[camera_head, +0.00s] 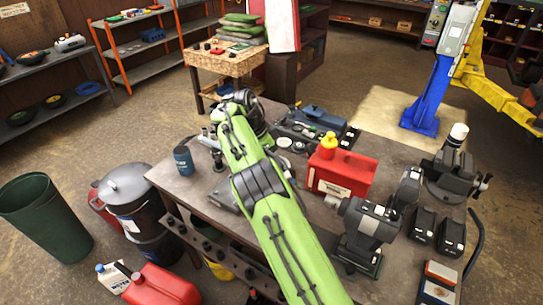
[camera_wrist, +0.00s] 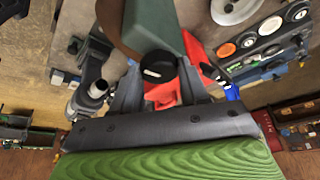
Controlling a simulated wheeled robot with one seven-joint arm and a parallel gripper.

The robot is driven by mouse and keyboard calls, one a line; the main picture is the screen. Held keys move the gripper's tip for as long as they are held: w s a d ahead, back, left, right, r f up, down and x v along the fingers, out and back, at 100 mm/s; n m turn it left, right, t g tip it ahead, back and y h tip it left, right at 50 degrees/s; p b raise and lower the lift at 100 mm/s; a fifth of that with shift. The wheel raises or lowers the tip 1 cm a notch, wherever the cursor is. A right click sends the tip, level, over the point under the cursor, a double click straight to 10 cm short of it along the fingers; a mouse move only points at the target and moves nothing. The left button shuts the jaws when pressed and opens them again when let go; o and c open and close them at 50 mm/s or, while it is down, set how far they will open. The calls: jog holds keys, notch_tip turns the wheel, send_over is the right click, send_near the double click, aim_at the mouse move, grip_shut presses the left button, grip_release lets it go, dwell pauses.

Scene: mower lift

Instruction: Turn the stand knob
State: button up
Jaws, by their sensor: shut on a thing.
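In the wrist view, my gripper (camera_wrist: 160,82) has its two dark fingers on either side of a small black round knob (camera_wrist: 158,66), and it is shut on it. The knob sits at the end of a dark grey-green bar (camera_wrist: 150,22), which I take to be part of the stand. A red part (camera_wrist: 163,96) shows behind, between the fingers. In the head view, my green arm reaches over the workbench (camera_head: 190,180). The arm hides the knob and most of the gripper there. I cannot tell how far the knob is turned.
A tray of parts (camera_head: 310,125) lies behind.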

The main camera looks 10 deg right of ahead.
jog(key=shift+m+g, duration=0.3)
jog(key=shift+m, duration=0.4)
jog(key=o, duration=1)
jog(key=shift+d+r, duration=0.1)
